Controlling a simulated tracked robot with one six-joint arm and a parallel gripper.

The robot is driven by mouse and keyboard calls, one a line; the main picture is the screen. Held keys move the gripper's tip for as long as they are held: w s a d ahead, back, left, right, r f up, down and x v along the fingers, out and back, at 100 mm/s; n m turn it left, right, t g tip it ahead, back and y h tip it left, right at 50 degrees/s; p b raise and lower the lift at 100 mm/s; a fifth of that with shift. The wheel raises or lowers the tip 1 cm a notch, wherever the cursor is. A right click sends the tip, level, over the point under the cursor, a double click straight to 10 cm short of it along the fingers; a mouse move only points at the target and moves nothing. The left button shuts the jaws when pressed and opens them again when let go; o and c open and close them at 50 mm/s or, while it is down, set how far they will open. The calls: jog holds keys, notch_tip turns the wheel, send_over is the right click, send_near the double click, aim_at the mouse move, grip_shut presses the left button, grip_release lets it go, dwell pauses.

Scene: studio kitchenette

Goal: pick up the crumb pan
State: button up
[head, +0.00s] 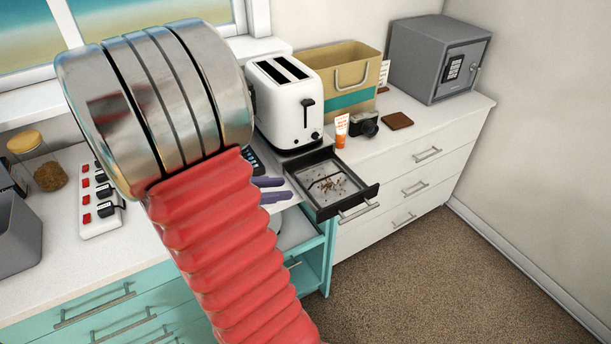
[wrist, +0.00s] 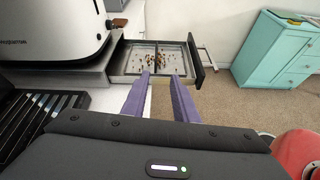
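The crumb pan (head: 328,200) is a shallow grey tray with brown crumbs on its floor, within a dark drawer-like frame (head: 362,197) that sticks out from under the white toaster (head: 283,100). In the wrist view the pan (wrist: 137,67) lies straight ahead, with a thin dark wire across it. My gripper (head: 288,188) has two purple fingers, spread apart with nothing between them. In the wrist view the gripper (wrist: 161,76) has its fingertips at the near edge of the pan. I cannot tell whether they touch it. My red and metal arm hides part of the counter in the head view.
An orange-white tube (head: 342,131), a camera (head: 364,124) and a brown wallet-like piece (head: 397,120) sit right of the toaster. A box (head: 335,75) and a grey safe (head: 437,60) stand behind. Carpet (head: 430,270) is clear.

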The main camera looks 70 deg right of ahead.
aim_at(312, 179)
jog(key=shift+s+d+f+n+g+h, duration=0.2)
jog(key=shift+d+n, duration=0.15)
jog(key=shift+d, duration=0.3)
jog(key=shift+s+d+f+n+g+h, duration=0.1)
jog(key=shift+s+d+n+g+h, duration=0.1)
jog(key=shift+d+n, duration=0.3)
jog(key=shift+d, duration=0.15)
jog(key=shift+x, duration=4.25)
jog(key=shift+s, duration=0.1)
jog(key=shift+x, duration=2.55)
jog(key=shift+c, duration=0.6)
grip_shut()
